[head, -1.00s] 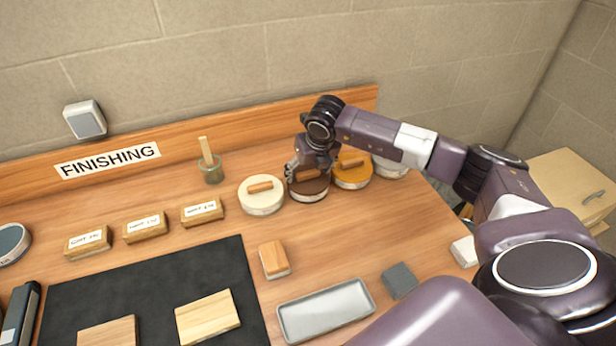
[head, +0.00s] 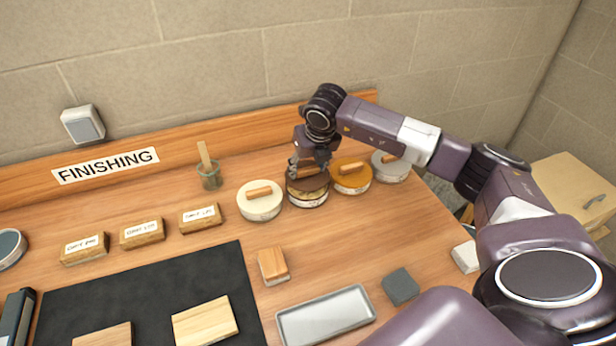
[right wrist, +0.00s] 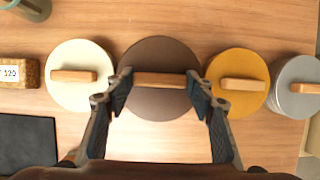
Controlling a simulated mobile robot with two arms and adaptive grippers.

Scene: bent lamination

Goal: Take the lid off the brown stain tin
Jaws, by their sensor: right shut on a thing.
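The brown lid (right wrist: 160,103) with its wooden bar handle (right wrist: 160,80) fills the middle of the right wrist view. My right gripper (head: 309,168) is shut on this handle, one finger at each end of the bar in the right wrist view (right wrist: 160,92). In the head view the lid is raised a little above the brown stain tin (head: 308,202), and a lighter band of the tin shows beneath it. My fingers partly hide the lid there. My left gripper is not in view.
A cream-lidded tin (head: 260,205) stands close on the left, a yellow-lidded tin (head: 351,180) close on the right, and a grey-lidded tin (head: 390,170) beyond. A jar (head: 209,178) stands behind left. An empty metal tray (head: 325,316) lies in front; bare wood lies between.

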